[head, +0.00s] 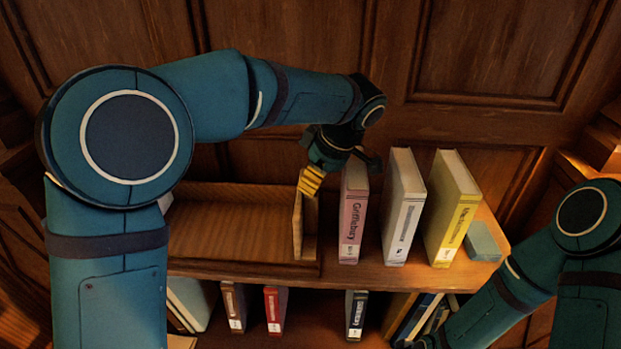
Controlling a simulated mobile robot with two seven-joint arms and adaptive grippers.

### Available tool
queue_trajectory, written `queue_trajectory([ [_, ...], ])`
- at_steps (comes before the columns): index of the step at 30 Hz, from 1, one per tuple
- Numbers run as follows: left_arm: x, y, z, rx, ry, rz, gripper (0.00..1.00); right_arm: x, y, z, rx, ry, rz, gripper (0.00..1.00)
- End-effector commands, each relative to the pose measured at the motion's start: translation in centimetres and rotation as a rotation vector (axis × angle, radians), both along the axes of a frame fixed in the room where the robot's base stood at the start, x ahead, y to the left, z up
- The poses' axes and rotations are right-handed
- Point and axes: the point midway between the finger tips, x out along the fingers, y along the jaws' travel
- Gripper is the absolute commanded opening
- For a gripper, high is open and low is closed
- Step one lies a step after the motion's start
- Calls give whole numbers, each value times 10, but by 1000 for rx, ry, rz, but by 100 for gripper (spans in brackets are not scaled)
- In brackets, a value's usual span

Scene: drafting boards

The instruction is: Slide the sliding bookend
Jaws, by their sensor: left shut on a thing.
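The sliding bookend (298,232) is an upright light-wood panel at the right end of a wooden tray-like rack (225,240) on the shelf top. My left gripper (309,184) reaches down from above with yellow fingertips. It is shut on the bookend's upper edge, and the fingers hide part of that edge.
Right of the bookend stand a pink book (353,210), a white book (402,215) and a yellow book (450,210), with gaps between them. A blue-green block (482,241) lies at the right end. The rack's floor left of the bookend is bare. More books fill the lower shelf.

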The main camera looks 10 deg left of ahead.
Motion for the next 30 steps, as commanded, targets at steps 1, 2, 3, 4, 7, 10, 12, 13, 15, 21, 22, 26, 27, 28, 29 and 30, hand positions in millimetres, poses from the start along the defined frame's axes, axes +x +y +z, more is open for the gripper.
queue_trajectory([
  [1,-1,-3,-4,-3,8,-5,0,0,0,-1,0,0,0,47],
  [2,-1,-3,-4,-3,8,-5,0,0,0,-1,0,0,0,47],
  [3,-1,-3,-4,-3,8,-5,37,0,0,-1,0,0,0,47],
  [4,-1,-3,-4,-3,8,-5,48,0,0,-1,0,0,0,47],
  [7,-1,-2,-3,-2,6,-4,65,0,0,0,0,0,0,47],
  [10,-1,-2,-2,-2,4,-4,65,0,0,0,0,0,0,47],
  [12,-1,-2,-2,-2,3,-3,65,0,0,0,0,0,0,47],
  [13,-1,-2,-2,-2,3,-3,65,0,0,0,0,0,0,47],
  [15,0,-2,-1,-3,2,-3,65,0,0,0,0,0,0,47],
  [21,-2,-9,17,-3,-2,-4,65,0,0,0,0,0,0,47],
  [22,-2,-11,22,-4,-2,-4,65,0,0,0,0,0,0,47],
  [26,-5,-21,46,-3,-2,-4,65,0,0,0,0,0,0,47],
  [27,-6,-24,54,-4,-3,-5,65,0,0,0,0,0,0,47],
  [28,-7,-26,60,-4,-2,-4,65,0,0,0,0,0,0,47],
  [29,-7,-29,65,-4,-3,-5,65,0,0,0,0,0,0,47],
  [30,-8,-32,72,-3,-1,-5,65,0,0,0,0,0,0,47],
])
